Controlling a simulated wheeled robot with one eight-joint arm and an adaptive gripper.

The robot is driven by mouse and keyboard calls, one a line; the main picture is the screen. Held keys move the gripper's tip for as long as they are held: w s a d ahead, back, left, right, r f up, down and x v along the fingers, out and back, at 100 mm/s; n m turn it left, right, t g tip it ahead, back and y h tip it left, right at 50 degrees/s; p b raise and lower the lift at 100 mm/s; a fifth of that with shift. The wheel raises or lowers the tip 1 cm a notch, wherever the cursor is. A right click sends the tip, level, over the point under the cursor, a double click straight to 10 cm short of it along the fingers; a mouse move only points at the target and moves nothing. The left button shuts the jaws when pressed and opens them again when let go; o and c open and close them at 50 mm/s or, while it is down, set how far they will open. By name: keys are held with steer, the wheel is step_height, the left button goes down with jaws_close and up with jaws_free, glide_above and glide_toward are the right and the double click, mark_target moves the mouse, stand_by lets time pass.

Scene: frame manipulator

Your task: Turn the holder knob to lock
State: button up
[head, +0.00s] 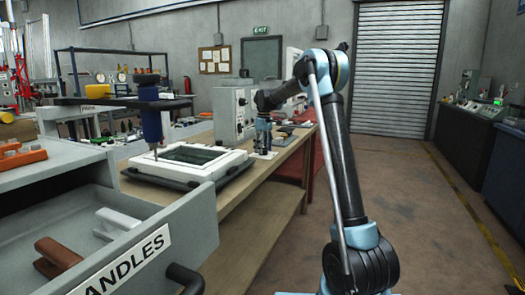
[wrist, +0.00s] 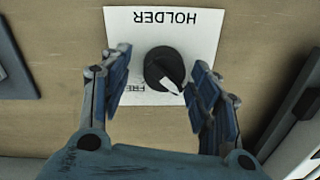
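The holder knob (wrist: 161,68) is round and black with a white pointer, in the middle of the wrist view on a white plate (wrist: 160,20) marked HOLDER, which reads upside down. The pointer is toward the lower right in that view. The word FREE shows partly at the knob's lower left; any mark at the lower right is hidden by a finger. My gripper (wrist: 160,84) is open, with one finger on each side of the knob. The right finger looks very close to it; contact cannot be told. In the head view my gripper (head: 263,137) is low over the workbench, and the knob cannot be made out.
The wooden workbench (head: 228,197) carries a grey control box (head: 235,108) and a white frame (head: 178,165) with a blue tool (head: 152,122) above it. An open drawer (head: 190,240) labelled with handles stands at the front left. The floor at right is clear.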

step_height(320, 180, up, 12)
steer(key=shift+w, duration=0.25)
stand_by(0.6)
steer(key=shift+d, duration=0.1)
